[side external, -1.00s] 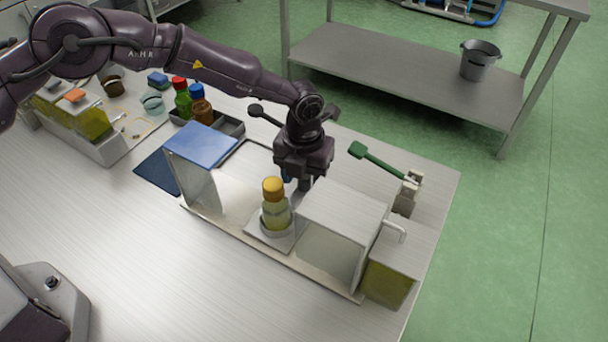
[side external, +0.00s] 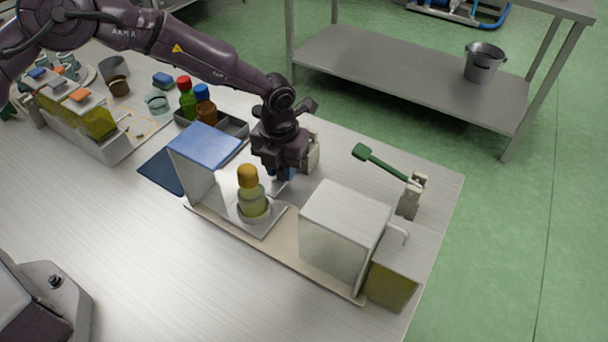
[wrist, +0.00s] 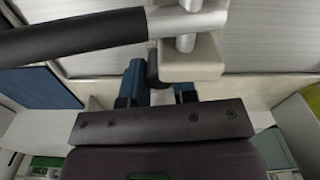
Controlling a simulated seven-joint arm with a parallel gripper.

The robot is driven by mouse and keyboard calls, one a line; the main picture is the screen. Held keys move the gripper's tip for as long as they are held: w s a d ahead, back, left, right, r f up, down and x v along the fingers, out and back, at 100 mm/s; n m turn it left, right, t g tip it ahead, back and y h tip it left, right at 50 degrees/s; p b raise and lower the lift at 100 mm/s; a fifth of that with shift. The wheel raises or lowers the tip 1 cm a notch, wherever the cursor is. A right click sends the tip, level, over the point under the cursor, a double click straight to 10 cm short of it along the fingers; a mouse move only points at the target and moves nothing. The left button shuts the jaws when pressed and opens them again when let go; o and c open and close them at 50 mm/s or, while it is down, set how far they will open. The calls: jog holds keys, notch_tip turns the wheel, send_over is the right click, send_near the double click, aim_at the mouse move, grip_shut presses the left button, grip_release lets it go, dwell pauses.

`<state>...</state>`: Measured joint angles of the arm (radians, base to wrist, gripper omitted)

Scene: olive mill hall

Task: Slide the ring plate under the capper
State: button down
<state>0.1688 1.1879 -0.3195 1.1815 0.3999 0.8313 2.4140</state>
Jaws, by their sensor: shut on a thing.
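The ring plate (side external: 262,227) is a pale square plate on the long flat track, its ring around the base of an upright bottle (side external: 252,203) with a yellow-brown cap. It lies just right of the blue-topped housing (side external: 207,145), with a gap to the grey box (side external: 343,232). I cannot tell for certain which housing is the capper. My gripper (side external: 283,174) is behind the plate, pointing down, its blue fingers low and shut at the plate's rear side.
A pale post (side external: 314,153) stands close behind my gripper; the wrist view shows a dark-handled rod (wrist: 75,38) there. A green lever (side external: 383,162), an oil tank (side external: 392,283) and a tray of bottles (side external: 233,125) stand around. The front table is clear.

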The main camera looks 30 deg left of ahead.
jog(key=a, duration=0.7)
jog(key=c, duration=1)
grip_release()
jog(key=shift+o, duration=0.5)
jog(key=shift+d+r, duration=0.1)
jog(key=shift+r, duration=0.3)
notch_tip(320, 180, up, 12)
jog(key=shift+r, duration=0.1)
